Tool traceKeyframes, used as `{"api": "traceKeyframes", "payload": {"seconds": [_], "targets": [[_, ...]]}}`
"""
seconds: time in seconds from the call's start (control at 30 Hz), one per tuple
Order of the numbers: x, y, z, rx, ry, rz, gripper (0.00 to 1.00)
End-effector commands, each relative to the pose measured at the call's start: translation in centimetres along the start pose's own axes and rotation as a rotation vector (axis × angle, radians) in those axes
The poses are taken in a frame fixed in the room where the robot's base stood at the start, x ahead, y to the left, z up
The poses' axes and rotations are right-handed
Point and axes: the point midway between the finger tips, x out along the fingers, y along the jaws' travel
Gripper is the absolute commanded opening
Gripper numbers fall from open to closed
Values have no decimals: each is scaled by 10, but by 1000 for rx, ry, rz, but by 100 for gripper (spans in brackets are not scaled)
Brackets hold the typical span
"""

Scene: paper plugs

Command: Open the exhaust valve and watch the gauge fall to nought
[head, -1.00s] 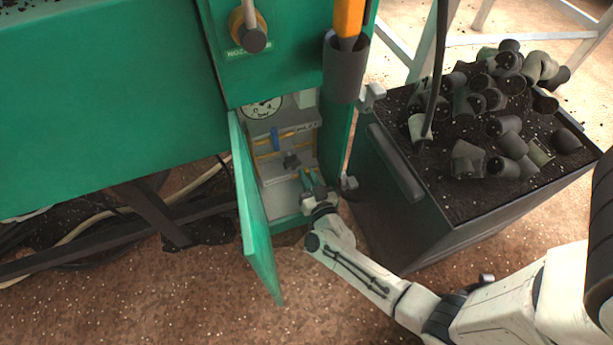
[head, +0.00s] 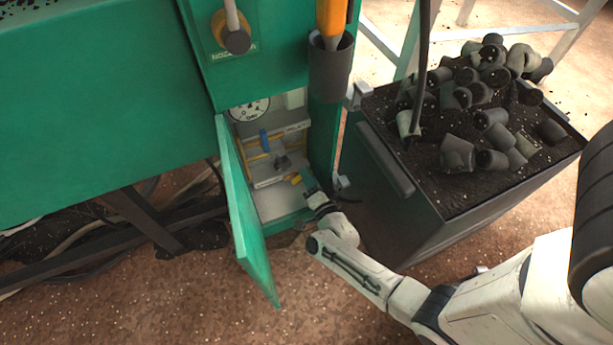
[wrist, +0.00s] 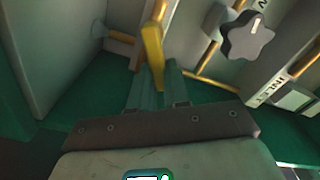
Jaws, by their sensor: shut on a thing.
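The green cabinet's lower compartment stands open, its door (head: 243,215) swung out to the left. The white gauge (head: 250,108) is at the top inside, partly cut off by the cabinet front; its needle is too small to read. Below it are a blue lever (head: 264,140) and a dark star knob (head: 282,163), which also shows in the wrist view (wrist: 248,35). My gripper (head: 304,180) reaches into the compartment's lower right. Its green fingers (wrist: 153,85) are shut on a yellow lever (wrist: 152,48), which also shows in the head view (head: 296,180). No label for this lever is readable.
A dark bin (head: 400,215) of black grit and pipe-like plugs (head: 490,75) stands close right of the cabinet. A dark holder (head: 332,70) with an orange-handled tool hangs above right. An INLET label (wrist: 275,90) sits right of the lever. Floor in front is clear.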

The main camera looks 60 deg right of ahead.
Motion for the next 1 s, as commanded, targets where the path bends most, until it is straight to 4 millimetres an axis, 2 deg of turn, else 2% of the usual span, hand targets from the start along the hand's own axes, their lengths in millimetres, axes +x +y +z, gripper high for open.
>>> {"api": "traceKeyframes", "payload": {"seconds": [0.5, 1.0], "targets": [[-1, 18, 5, 415, -3, 4, 0], [-1, 22, 7, 552, -2, 3, 0]]}}
